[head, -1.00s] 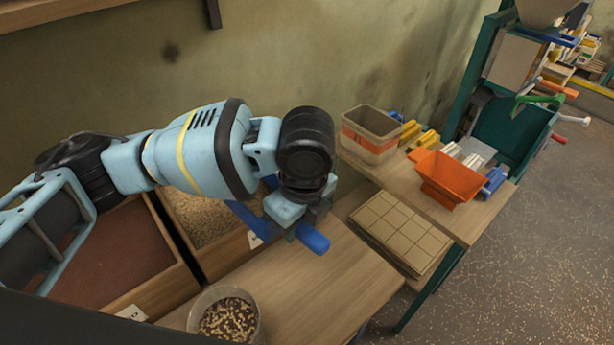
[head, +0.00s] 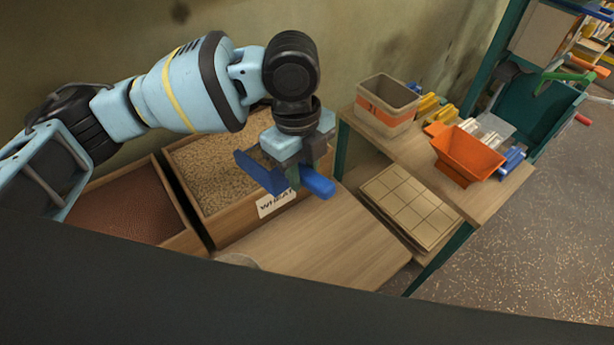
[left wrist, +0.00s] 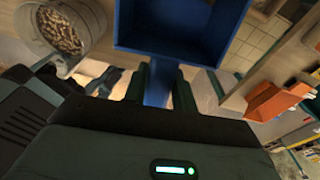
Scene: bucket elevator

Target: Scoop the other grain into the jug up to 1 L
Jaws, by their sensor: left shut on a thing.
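My left gripper (head: 300,170) is shut on the handle of a blue scoop (head: 262,173). It holds the scoop near the front right corner of the wheat bin (head: 232,231), which is full of pale grain and labelled WHEAT. In the left wrist view the scoop (left wrist: 180,52) is large at the top, and no grain shows in it. The other bin (head: 187,240), with fine reddish-brown grain, is left of the wheat bin. The jug (left wrist: 88,62) holds mixed dark and pale grain; only its rim (head: 238,260) shows in the head view.
A bench right of the bins carries a beige box with an orange band (head: 388,104), an orange hopper (head: 467,155) and small coloured parts. Stacked tan panels (head: 412,205) lie below it. The wooden table top (head: 330,240) before the wheat bin is clear.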

